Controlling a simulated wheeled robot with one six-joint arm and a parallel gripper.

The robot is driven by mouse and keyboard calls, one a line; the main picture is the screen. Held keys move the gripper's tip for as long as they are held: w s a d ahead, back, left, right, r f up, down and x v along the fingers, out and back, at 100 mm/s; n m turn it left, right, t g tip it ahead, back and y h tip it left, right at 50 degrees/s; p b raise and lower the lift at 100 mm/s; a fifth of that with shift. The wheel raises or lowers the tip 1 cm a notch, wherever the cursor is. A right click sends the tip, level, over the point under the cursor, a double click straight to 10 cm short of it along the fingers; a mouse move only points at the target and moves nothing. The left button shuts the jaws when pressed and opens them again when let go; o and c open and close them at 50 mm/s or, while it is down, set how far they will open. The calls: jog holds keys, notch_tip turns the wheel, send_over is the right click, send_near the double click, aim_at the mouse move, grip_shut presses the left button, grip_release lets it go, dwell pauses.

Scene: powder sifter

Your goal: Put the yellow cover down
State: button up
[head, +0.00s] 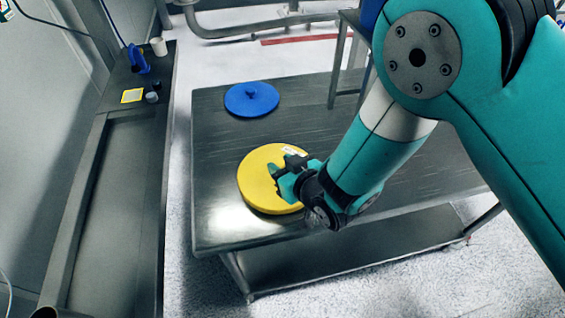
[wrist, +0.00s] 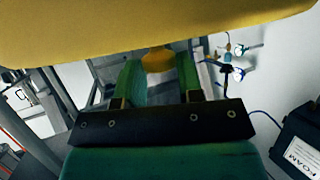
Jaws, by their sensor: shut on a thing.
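The yellow cover (head: 258,190) is a flat round disc over the left part of the steel table (head: 340,100). I cannot tell whether it rests on the table top or hangs just above it. My gripper (head: 284,172) reaches it from the right, on top of the disc. In the wrist view the yellow cover (wrist: 150,25) fills the top edge. Its knob (wrist: 158,60) sits between the fingers of my gripper (wrist: 159,78), which is shut on it.
A blue cover (head: 252,100) with a knob lies farther back on the table. A dark counter (head: 125,170) with small items runs along the left, across a gap.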

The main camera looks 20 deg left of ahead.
jog(key=shift+f, duration=0.1)
jog(key=shift+f+b, duration=0.35)
jog(key=shift+b, duration=0.2)
jog(key=shift+f, duration=0.1)
